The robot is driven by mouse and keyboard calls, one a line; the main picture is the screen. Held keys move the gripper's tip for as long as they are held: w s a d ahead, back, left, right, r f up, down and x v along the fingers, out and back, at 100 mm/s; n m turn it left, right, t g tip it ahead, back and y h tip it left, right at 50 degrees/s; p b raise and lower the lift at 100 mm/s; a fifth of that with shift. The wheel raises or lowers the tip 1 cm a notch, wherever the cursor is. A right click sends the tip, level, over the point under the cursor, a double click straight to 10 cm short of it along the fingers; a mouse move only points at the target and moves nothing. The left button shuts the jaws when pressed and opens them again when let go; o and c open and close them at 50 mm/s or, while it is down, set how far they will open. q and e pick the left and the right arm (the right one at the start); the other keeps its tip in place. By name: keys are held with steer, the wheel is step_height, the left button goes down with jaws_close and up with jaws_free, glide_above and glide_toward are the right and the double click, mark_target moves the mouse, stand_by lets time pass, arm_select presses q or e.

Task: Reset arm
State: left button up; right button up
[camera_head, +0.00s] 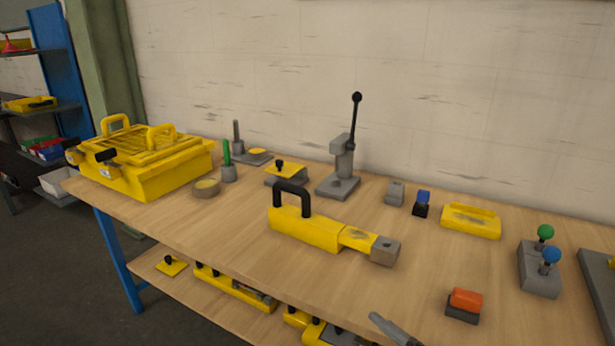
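A grey metal part (394,329) pokes in at the bottom edge, right of the middle, angled up and to the left. It looks like the tip of my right gripper. Most of it is cut off by the picture edge, so I cannot tell whether it is open or shut. It is near the front edge of the wooden bench (225,225), with no object visibly in it. My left gripper is not in view.
A yellow tool with a black handle (305,228) lies mid-bench. An orange-topped block (465,304) is right of the grey tip. A lever press (343,165) and yellow case (150,165) stand behind. A grey block with green and blue knobs (539,270) is at right.

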steer(key=s+d+f+m+g+h, duration=0.1)
steer(key=s+d+f+m+h, duration=0.3)
steer(key=s+f+m+h, duration=0.2)
steer(key=s+d+f+m+g+h, duration=0.2)
steer(key=s+d+f+m+h, duration=0.3)
steer(key=s+f+m, duration=0.5)
steer(key=shift+d+f+m+h, duration=0.3)
steer(key=shift+f+m+h, duration=0.1)
steer(key=shift+f, duration=0.05)
